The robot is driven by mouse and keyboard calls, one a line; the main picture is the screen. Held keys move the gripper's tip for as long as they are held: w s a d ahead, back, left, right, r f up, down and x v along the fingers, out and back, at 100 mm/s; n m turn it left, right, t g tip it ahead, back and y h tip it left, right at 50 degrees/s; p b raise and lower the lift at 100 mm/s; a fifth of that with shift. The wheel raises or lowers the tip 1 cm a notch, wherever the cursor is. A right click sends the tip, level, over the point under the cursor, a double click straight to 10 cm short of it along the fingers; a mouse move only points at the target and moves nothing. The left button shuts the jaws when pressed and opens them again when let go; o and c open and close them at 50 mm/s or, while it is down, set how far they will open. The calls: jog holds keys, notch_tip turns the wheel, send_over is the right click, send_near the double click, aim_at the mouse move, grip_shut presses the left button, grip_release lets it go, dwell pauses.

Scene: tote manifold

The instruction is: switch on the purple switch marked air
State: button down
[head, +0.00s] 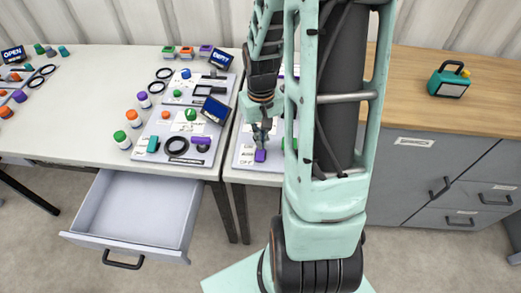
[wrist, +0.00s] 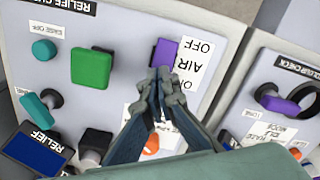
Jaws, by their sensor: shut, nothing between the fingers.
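The purple switch (wrist: 162,52) is in the upper middle of the wrist view, beside a white label (wrist: 194,66) reading AIR, OFF and a partly covered ON, upside down. Its visible purple part lies beside the OFF end; my fingertips hide the rest. The switch (head: 260,155) also shows in the head view as a small purple block at the panel's front. My gripper (wrist: 162,76) is shut and empty, its tips at the switch's lower edge in the wrist view. I cannot tell whether they touch it. In the head view my gripper (head: 262,138) points down just above the switch.
A green square button (wrist: 91,68), teal knobs (wrist: 43,49) and a blue RELIEF sign (wrist: 36,147) share the panel. A neighbouring panel with a purple lever (wrist: 278,100) lies to the right. In the head view, an open drawer (head: 105,240) juts out at left.

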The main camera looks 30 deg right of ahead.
jog(key=shift+f, duration=0.35)
jog(key=shift+r, duration=0.1)
jog(key=shift+r+p, duration=2.6)
jog(key=shift+r, duration=0.85)
